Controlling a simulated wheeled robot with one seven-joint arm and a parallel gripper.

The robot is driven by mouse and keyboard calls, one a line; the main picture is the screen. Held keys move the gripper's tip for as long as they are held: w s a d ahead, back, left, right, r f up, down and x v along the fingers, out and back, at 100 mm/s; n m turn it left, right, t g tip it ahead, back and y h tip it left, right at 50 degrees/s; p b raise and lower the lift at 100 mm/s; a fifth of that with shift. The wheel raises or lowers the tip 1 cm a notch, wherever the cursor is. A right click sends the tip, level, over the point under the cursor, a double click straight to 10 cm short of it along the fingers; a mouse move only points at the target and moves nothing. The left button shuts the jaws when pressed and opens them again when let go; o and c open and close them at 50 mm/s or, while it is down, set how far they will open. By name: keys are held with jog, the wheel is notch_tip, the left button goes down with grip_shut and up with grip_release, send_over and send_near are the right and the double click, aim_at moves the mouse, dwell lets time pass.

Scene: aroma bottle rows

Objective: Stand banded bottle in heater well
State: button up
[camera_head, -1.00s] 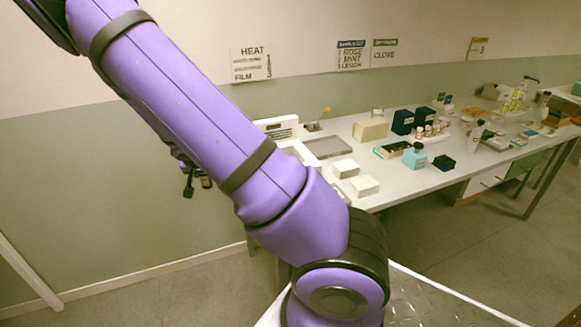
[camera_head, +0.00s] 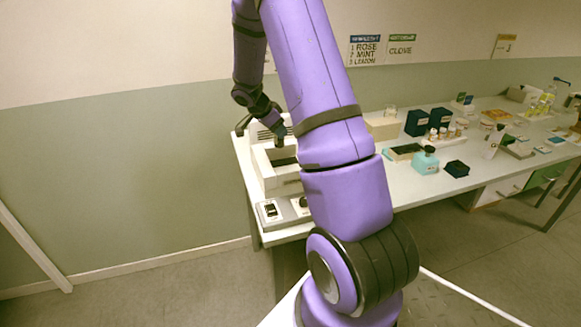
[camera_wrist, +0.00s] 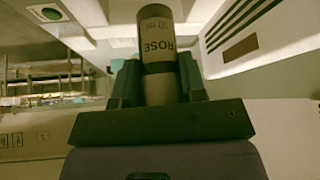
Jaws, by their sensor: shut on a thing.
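My gripper (camera_wrist: 159,78) is shut on a bottle (camera_wrist: 155,33) in the wrist view. The bottle has a grey label reading ROSE, a dark band and a paler section near the fingers. In the head view my gripper (camera_head: 280,132) is over the back of a white heater-like unit (camera_head: 268,178) at the table's left end. The unit has a dark recess (camera_head: 283,157). The bottle is too small to make out there, and no clear view shows the well or whether the bottle touches it.
A white vented housing (camera_wrist: 255,35) is close at the right in the wrist view. A small control box (camera_head: 269,210) stands at the table's front left. Pale and dark boxes, a teal block (camera_head: 425,163) and several small bottles stand farther right. My arm hides the table's middle.

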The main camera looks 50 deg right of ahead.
jog(key=shift+s+d+r+m, duration=0.25)
jog(key=shift+s+d+m, duration=0.25)
jog(key=shift+d, duration=0.35)
jog(key=shift+g, duration=0.3)
notch_tip(320, 180, down, 5)
jog(key=shift+s+d+f, duration=0.1)
jog(key=shift+d, duration=0.05)
jog(key=shift+f, duration=2.3)
jog(key=shift+f, duration=0.1)
jog(key=o, duration=1)
jog(key=shift+c, duration=0.2)
